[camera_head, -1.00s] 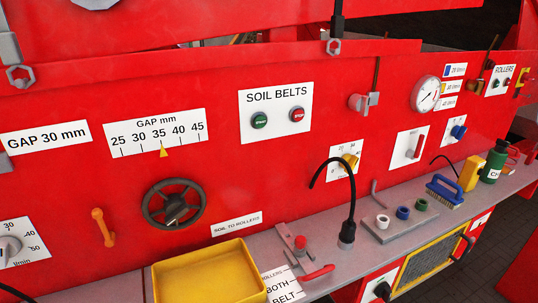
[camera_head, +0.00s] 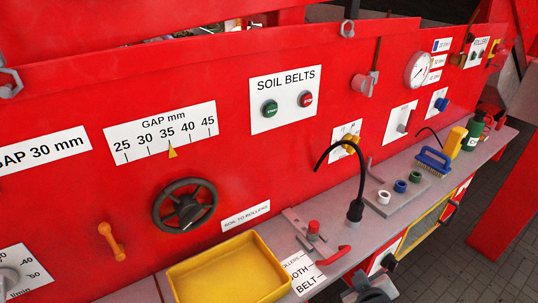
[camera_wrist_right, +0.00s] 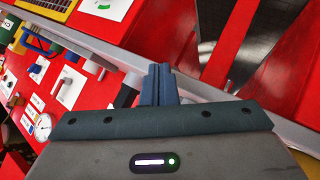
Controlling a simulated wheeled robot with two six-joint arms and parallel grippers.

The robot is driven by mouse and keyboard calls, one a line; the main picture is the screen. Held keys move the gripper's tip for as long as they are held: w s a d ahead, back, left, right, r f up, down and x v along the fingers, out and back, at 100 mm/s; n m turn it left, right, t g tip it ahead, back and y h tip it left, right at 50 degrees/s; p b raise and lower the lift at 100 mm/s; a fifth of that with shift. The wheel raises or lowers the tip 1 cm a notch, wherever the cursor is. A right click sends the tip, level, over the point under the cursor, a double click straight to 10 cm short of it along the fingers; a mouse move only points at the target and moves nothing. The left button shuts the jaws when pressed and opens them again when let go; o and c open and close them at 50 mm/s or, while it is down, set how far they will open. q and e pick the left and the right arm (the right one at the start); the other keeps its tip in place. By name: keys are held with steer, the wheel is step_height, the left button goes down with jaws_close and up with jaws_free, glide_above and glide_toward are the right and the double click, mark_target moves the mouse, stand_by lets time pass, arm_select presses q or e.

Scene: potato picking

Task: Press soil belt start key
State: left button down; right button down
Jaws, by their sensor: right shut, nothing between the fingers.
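The soil belt start key is a round green button (camera_head: 269,109) on the white SOIL BELTS plate (camera_head: 284,84) in the head view. A red button (camera_head: 306,99) sits to its right on the same plate. My right gripper (camera_wrist_right: 158,84) is shut and empty in the wrist view, its dark fingers pressed together. A grey metal piece at the bottom edge of the head view (camera_head: 368,290) looks like part of my right gripper, low and well away from the green button. Nothing covers the button. My left gripper is not in view.
Below the panel runs a grey ledge with a yellow tray (camera_head: 228,270), a black bent hose (camera_head: 355,207), a blue brush (camera_head: 434,160) and a green bottle (camera_head: 473,136). A handwheel (camera_head: 185,206) and an orange lever (camera_head: 111,241) stick out of the red panel.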

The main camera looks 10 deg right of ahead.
mark_target(271, 110)
steer(key=w+r+t, duration=0.1)
steer(key=r, duration=0.1)
steer(key=w+r+n+t+h, duration=0.1)
steer(key=w+r, duration=0.1)
steer(key=r, duration=0.1)
steer(key=w+r+n+t, duration=0.1)
steer(key=w+r+t, duration=0.1)
steer(key=r, duration=0.1)
steer(key=shift+w+d+r+h, duration=0.1)
steer(key=shift+w+d+h, duration=0.1)
steer(key=shift+d+h, duration=0.15)
steer(key=w+a+r+n+t, duration=0.1)
steer(key=w+r+n+t, duration=0.15)
steer(key=r, duration=0.35)
steer(key=w+r+n+t, duration=0.2)
steer(key=r+n+t, duration=0.1)
steer(key=r, duration=0.2)
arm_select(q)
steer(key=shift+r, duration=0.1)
arm_select(e)
steer(key=a+r+n+t+y, duration=0.4)
steer(key=a+r+n+y, duration=0.8)
steer(key=n+y, duration=0.6)
step_height(271, 110, up, 3)
steer(key=n, duration=0.5)
steer(key=shift+w+a, duration=0.25)
steer(key=shift+f+t, duration=0.1)
steer(key=shift+t, duration=0.15)
steer(key=shift+w, duration=0.1)
